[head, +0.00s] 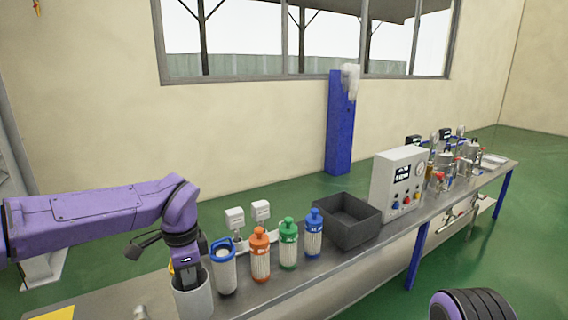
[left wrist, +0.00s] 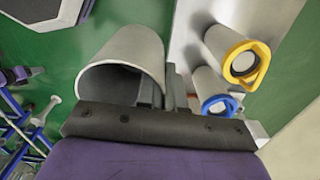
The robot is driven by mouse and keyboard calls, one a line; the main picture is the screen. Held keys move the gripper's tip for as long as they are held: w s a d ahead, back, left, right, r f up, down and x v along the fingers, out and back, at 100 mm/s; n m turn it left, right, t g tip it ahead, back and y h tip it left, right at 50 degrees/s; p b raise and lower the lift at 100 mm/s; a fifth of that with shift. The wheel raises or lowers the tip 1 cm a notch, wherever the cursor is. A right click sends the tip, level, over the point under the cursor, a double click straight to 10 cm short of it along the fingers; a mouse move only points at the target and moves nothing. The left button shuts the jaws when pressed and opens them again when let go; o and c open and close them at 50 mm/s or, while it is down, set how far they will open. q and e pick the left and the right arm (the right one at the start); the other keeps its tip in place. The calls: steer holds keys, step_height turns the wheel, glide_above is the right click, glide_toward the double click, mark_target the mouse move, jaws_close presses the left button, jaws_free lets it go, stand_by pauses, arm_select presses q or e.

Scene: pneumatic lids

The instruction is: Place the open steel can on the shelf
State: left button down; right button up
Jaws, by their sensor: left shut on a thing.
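The open steel can (head: 193,303) is a plain grey cylinder without a lid, at the lower left of the head view. My left gripper (head: 187,278) comes down from above and is shut on the can's rim wall. In the left wrist view, the can (left wrist: 132,52) shows its open mouth beside the gripper fingers (left wrist: 168,92). Whether its base touches the bench cannot be told. A lower shelf (head: 462,222) shows under the right part of the bench.
A can with a blue ring (head: 223,271) stands close right of the held can; a yellow-ringed can (left wrist: 238,58) is also near. Orange (head: 260,256), green (head: 288,246) and blue (head: 313,236) bottles follow. A dark bin (head: 345,226) and control box (head: 398,186) stand farther along.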

arm_select(q)
steer(key=m+p, duration=0.1)
steer(key=m, duration=0.3)
steer(key=r+m+p, duration=0.1)
steer(key=m, duration=0.3)
steer(key=r+m+p, duration=0.1)
steer(key=m+p, duration=0.1)
steer(key=m, duration=0.2)
steer(key=shift+s+a+r+m, duration=0.1)
steer(key=shift+s+r+m, duration=0.05)
steer(key=shift+s+m, duration=0.2)
steer(key=s+r+n+p, duration=0.2)
steer(key=n+p, duration=0.5)
steer(key=n, duration=0.5)
steer(key=s+r+n+p, duration=0.2)
steer(key=n+p, duration=0.4)
steer(key=n, duration=0.7)
steer(key=shift+s+d+r+p, duration=0.2)
steer(key=shift+s+r+p, duration=0.15)
steer(key=shift+r, duration=0.35)
